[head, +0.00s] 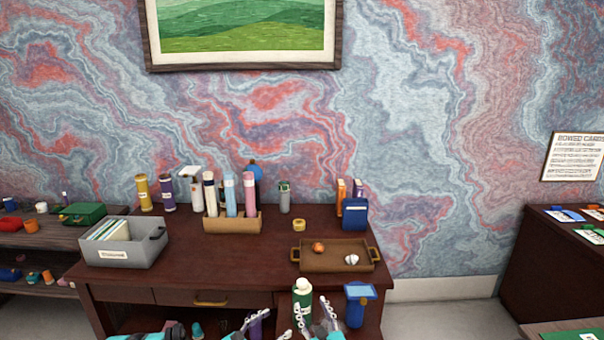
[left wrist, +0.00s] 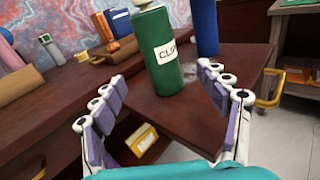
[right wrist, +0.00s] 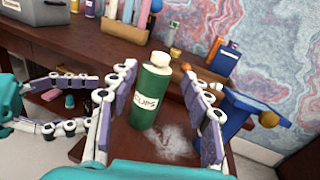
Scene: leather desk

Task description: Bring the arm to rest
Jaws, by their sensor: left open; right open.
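A blue container (head: 358,305) stands just right of the bottle. Behind is a brown tray (head: 338,268) with two small items. A grey bin (head: 103,253) and a holder with several tubes (head: 232,224) stand on the desk (head: 215,277). Open desk lies between them.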

